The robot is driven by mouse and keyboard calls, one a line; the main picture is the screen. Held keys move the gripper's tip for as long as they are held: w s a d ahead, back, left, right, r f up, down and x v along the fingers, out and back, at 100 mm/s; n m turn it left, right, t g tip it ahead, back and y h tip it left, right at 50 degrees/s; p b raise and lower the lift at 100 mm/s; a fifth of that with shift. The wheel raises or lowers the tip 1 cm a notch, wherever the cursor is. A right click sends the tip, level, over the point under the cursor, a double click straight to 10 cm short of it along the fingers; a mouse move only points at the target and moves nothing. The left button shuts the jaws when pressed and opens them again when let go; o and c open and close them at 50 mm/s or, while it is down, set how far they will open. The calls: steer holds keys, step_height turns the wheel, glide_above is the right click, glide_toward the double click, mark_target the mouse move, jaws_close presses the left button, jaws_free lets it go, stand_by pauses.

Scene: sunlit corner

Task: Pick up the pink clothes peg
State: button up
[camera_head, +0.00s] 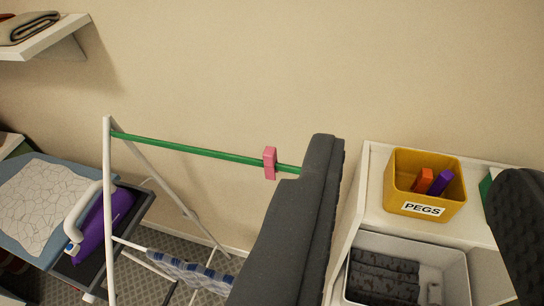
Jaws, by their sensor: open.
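The pink clothes peg (269,163) is clipped on the green rail (205,152) of a white drying rack, near the rail's right visible part. My gripper (420,170) is open, with one dark finger in the middle and the other at the right edge. The peg is outside the jaws, to the left of the middle finger in the picture. This finger hides the right end of the green rail. Nothing shows held between the fingers.
A yellow box (410,204) labelled PEGS, with orange and purple pegs, stands on a white shelf unit at right. A white bin (460,283) holds dark rolls below it. At left are an ironing board (75,168) and purple iron (88,236).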

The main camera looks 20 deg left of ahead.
steer(key=w+a+f+g+p, duration=0.2)
steer(key=w+a+f+p, duration=0.2)
steer(key=w+a+f, duration=0.55)
steer(key=p, duration=0.3)
glide_toward(273, 150)
steer(key=shift+g, duration=0.3)
steer(key=x, duration=0.3)
steer(key=p+x, duration=0.1)
steer(key=x, duration=0.2)
steer(key=shift+w+a+f, duration=0.15)
steer(key=shift+f, duration=0.35)
steer(key=shift+p+x, duration=0.85)
steer(key=shift+x, duration=1.8)
steer(key=shift+a+r, duration=0.15)
steer(key=shift+a, duration=0.05)
jaws_close()
